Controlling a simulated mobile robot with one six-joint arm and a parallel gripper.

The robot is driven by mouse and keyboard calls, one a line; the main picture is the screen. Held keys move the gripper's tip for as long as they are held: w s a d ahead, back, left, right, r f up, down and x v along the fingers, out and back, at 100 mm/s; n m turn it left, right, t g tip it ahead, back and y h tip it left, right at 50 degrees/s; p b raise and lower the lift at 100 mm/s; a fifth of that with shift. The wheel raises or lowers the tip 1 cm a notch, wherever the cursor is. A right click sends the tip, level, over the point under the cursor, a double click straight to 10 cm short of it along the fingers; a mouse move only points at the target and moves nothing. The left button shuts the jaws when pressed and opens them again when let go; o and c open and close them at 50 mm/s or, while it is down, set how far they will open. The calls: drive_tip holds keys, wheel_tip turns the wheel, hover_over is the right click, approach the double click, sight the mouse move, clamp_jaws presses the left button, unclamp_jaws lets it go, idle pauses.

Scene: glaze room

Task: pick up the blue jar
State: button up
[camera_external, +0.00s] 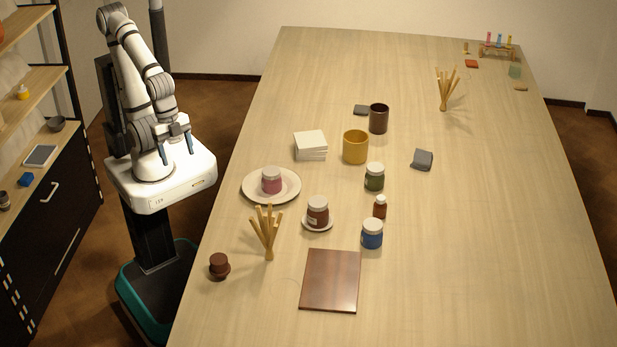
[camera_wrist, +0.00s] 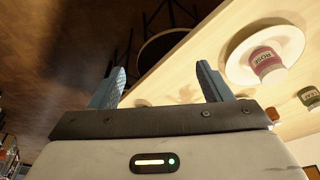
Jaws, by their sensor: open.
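The blue jar (camera_external: 372,234) has a white lid and stands upright on the table, just above the upper right corner of a brown board. I cannot make it out in the wrist view. My gripper (camera_external: 177,146) is over my base at the left, off the table's edge and far from the blue jar. Its two blue fingers are apart with nothing between them, as the wrist view also shows (camera_wrist: 165,88).
Near the blue jar are a brown board (camera_external: 331,281), a small brown bottle (camera_external: 380,207), a brown jar (camera_external: 317,210) on a saucer and a green jar (camera_external: 374,177). A pink jar (camera_external: 271,180) on a plate and a stick bundle (camera_external: 266,235) stand nearer me.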

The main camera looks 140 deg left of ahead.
drive_tip(key=shift+c, duration=0.2)
drive_tip(key=w+a+r, duration=0.2)
drive_tip(key=w+r, duration=0.1)
drive_tip(key=w, duration=0.3)
drive_tip(key=w+a+r, duration=0.1)
drive_tip(key=w+r, duration=0.1)
drive_tip(key=w, duration=0.5)
drive_tip(key=n+t+p, duration=0.1)
drive_tip(key=p, duration=0.2)
hover_over(370, 232)
drive_tip(key=s+d, duration=0.9)
drive_tip(key=s, duration=0.3)
wheel_tip(370, 232, down, 4)
drive_tip(key=w+a+f, duration=0.2)
drive_tip(key=a, duration=0.1)
drive_tip(key=w+a+f, duration=0.2)
drive_tip(key=a+f, duration=0.1)
drive_tip(key=a, duration=0.1)
drive_tip(key=w+a+f, duration=0.2)
drive_tip(key=a+f, duration=0.1)
drive_tip(key=shift+w+a+f, duration=0.25)
drive_tip(key=shift+w+a, duration=0.1)
drive_tip(key=shift+w+a+f, duration=0.2)
drive_tip(key=shift+a+f, duration=0.15)
drive_tip(key=shift+f, duration=0.15)
drive_tip(key=shift+t, duration=0.3)
drive_tip(key=shift+p+x, duration=1.65)
drive_tip(key=shift+x, duration=1.95)
